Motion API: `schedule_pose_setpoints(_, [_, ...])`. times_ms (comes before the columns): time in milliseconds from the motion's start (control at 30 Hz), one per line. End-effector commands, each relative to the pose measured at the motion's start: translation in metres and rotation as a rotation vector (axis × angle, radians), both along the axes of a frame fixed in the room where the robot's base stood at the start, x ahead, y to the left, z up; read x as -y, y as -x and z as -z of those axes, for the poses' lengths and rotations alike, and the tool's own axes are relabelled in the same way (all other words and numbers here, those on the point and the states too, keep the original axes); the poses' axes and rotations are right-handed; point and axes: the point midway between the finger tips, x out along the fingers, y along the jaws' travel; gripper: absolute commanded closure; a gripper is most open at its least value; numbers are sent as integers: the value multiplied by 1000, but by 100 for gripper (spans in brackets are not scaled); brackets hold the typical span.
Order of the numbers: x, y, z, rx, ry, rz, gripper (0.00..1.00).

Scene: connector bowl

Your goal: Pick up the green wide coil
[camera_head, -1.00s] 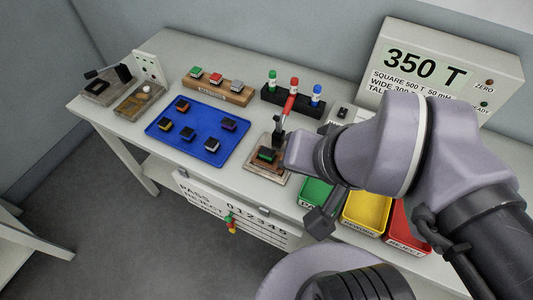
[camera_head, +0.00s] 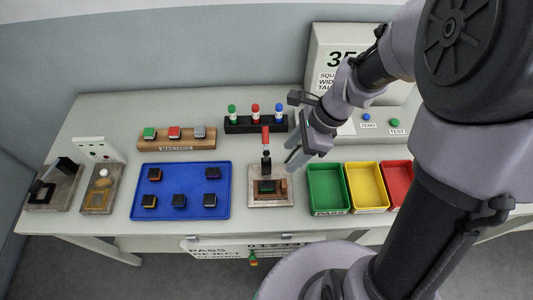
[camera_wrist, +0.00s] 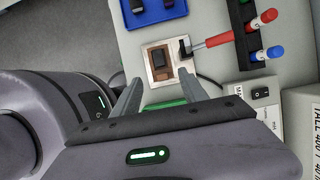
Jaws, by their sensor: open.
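A dark-topped coil with a green edge (camera_head: 266,186) sits in the clamp fixture (camera_head: 284,201) right of the blue tray. In the wrist view the coil (camera_wrist: 159,60) shows as a dark block on a brown plate, just beyond the fingertips. My gripper (camera_wrist: 158,77) is open, with nothing between its fingers. In the head view my gripper (camera_head: 294,160) hangs above and right of the fixture, apart from the coil. The fixture's red-handled lever (camera_head: 265,140) stands up behind the coil.
The blue tray (camera_head: 190,212) holds several dark coils. A wooden masters block (camera_head: 205,141) carries green, red and grey pieces. A black rack (camera_head: 240,125) holds three capped markers. Green (camera_head: 325,166), yellow (camera_head: 363,164) and red bins stand right of the fixture.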

Motion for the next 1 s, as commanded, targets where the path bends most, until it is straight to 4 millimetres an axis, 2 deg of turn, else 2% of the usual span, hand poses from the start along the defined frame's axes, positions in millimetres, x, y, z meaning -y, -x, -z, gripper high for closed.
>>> schedule_pose_setpoints(33, [-5,1,18,-5,-1,-3,49])
schedule_pose_setpoints(200, [-25,1,69,-4,1,-6,49])
schedule_pose_setpoints(333, [-37,1,95,-2,1,-6,49])
schedule_pose_setpoints(467, [-43,0,107,-1,1,-5,49])
schedule_pose_setpoints(633, [-52,5,142,-2,1,-6,49])
schedule_pose_setpoints(767, [-58,4,154,-1,1,-6,49])
schedule_pose_setpoints(967, [-59,4,152,0,1,-5,49])
schedule_pose_setpoints(1000, [-59,4,152,0,1,-5,53])
